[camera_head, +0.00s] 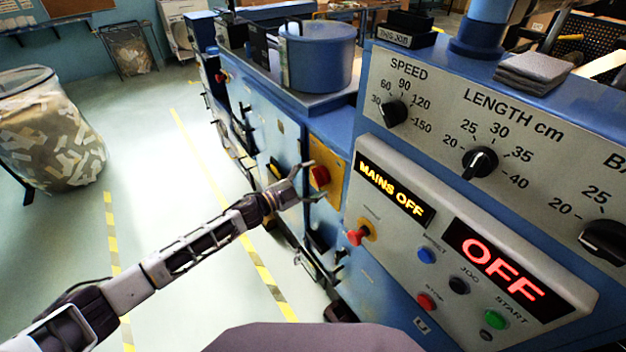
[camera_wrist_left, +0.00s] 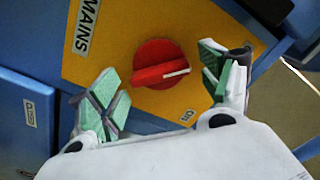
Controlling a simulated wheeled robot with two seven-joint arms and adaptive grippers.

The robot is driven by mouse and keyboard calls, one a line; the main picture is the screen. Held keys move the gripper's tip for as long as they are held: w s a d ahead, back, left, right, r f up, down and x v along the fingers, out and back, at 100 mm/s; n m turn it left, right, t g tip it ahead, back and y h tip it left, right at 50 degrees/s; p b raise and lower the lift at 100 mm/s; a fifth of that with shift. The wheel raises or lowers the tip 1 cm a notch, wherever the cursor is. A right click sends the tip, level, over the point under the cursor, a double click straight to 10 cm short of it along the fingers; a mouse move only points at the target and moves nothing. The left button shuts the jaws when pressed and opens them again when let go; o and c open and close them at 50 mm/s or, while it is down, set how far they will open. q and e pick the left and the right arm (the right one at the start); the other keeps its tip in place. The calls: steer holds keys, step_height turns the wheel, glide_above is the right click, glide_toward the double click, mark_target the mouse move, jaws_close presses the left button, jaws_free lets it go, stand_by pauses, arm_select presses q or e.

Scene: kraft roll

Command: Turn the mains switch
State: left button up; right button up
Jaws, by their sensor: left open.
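The mains switch (camera_head: 319,177) is a red rotary knob on a yellow plate (camera_head: 331,186) on the blue machine's side. My left gripper (camera_head: 310,183) is open in front of the plate. Its green-padded fingers (camera_wrist_left: 163,86) stand on either side of the knob with gaps; I see no contact. The display (camera_head: 393,190) reads MAINS OFF. My right gripper is not in view.
The grey control panel (camera_head: 475,250) with buttons and a red OFF display juts out right of the switch. The floor between is open, with striped tape.

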arm_select(q)
steer(key=c, duration=1)
steer(key=shift+m, duration=0.4)
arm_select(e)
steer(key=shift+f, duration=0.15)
arm_select(q)
steer(key=shift+f+m+b, duration=0.2)
steer(key=shift+m+b, duration=1.7)
steer(key=shift+m, duration=2.45)
steer(key=shift+f+m+b, duration=0.15)
steer(key=shift+m+b, duration=1.75)
steer(key=shift+m, duration=2.45)
steer(key=o, duration=1)
steer(key=shift+r, duration=0.1)
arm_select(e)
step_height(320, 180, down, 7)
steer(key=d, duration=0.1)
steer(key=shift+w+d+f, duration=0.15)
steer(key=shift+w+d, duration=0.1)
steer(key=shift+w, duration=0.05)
